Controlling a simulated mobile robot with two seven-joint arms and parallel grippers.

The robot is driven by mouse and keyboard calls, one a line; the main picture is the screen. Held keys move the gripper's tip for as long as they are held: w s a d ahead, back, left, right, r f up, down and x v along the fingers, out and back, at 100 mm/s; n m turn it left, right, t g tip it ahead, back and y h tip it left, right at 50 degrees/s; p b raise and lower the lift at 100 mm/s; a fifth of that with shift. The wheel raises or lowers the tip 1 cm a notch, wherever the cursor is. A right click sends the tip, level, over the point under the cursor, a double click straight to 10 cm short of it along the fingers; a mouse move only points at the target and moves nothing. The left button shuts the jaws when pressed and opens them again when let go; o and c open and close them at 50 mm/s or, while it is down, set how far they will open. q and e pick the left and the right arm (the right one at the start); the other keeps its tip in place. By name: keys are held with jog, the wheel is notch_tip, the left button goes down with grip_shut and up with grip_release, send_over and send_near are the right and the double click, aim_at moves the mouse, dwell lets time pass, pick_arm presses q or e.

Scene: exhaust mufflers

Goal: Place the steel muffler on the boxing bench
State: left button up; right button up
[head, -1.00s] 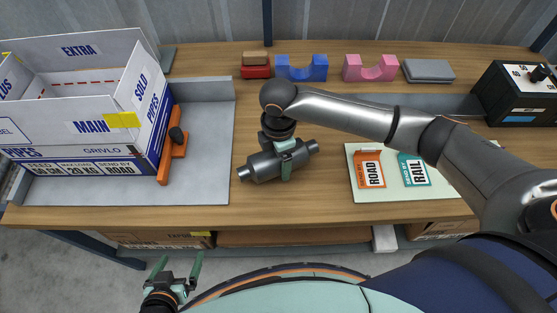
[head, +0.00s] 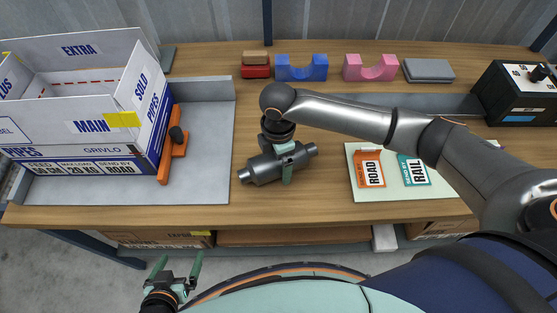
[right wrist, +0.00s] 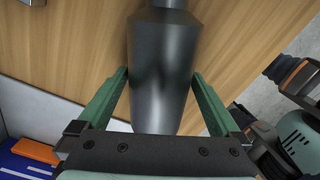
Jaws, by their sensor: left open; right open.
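The steel muffler (head: 262,168), a dark grey cylinder with a thinner pipe at each end, lies on the wooden bench (head: 330,205) in the head view. My right gripper (head: 287,178) is over it from above, fingers open on either side of its body. In the right wrist view the muffler (right wrist: 163,75) lies between the two green fingers of the right gripper (right wrist: 160,100), with a small gap at each side. My left gripper (head: 178,268) is open and empty, low in front of the bench.
A white carton (head: 75,110) stands on a grey plate (head: 205,140) at left, beside an orange clamp (head: 172,150). Blue (head: 301,69) and pink (head: 370,69) cradles stand at the back. Orange and teal cards lie on a pale board (head: 390,190). A black box (head: 515,95) is at right.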

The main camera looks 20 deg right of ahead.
notch_tip(320, 180, up, 12)
jog(key=shift+f, duration=0.1)
